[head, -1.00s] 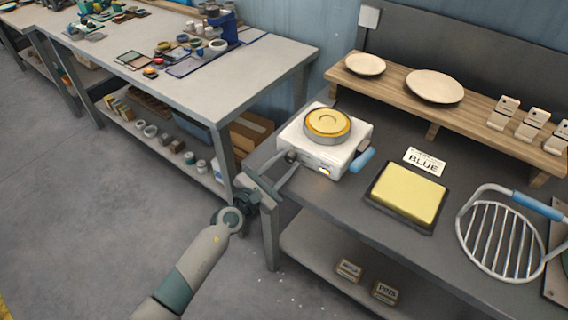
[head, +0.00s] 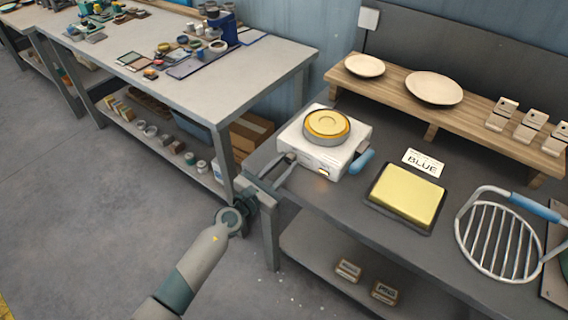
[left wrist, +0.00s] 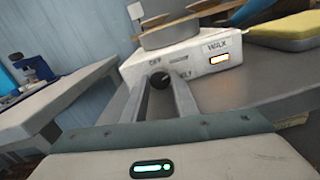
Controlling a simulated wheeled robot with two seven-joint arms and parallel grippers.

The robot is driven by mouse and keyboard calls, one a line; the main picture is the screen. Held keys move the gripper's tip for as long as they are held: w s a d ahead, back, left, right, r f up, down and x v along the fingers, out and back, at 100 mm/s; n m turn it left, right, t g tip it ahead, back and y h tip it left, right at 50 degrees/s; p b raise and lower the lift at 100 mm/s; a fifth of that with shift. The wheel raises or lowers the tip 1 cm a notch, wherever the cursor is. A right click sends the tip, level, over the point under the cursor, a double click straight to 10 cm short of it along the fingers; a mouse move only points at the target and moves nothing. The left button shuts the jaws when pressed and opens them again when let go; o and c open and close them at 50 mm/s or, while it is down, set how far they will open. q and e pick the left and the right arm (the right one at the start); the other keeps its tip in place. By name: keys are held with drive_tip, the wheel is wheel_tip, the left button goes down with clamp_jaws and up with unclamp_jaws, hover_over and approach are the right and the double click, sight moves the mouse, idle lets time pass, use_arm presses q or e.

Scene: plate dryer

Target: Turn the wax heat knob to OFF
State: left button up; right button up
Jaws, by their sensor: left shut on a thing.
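The wax heater (head: 318,158) is a white box with a round pan of yellow wax (head: 327,123) on top, near the bench's left end. My left gripper (head: 289,162) reaches its front left corner. In the left wrist view the dark round knob (left wrist: 160,80) sits between the tips of my left gripper (left wrist: 162,86), which is shut on it. OFF is printed above the knob, and a partly hidden word ending in "ELT" lies below right. A WAX label and an orange-lit indicator (left wrist: 219,59) are on the front. The knob's pointer cannot be made out. My right gripper is not in view.
A blue handle (head: 362,160) sticks out at the heater's right. A yellow block in a dark tray (head: 402,230), a BLUE card (head: 424,162) and a wire rack (head: 500,235) lie further right. A wooden shelf (head: 390,95) with plates stands behind. Another table (head: 215,85) is at left.

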use_arm(q)
drive_tip(key=n, duration=0.3)
drive_tip(key=shift+n+p, duration=0.4)
drive_tip(key=shift+f, duration=0.1)
drive_tip(key=o, duration=0.8)
drive_tip(key=shift+s+a, duration=0.1)
drive_tip(key=shift+s, duration=0.05)
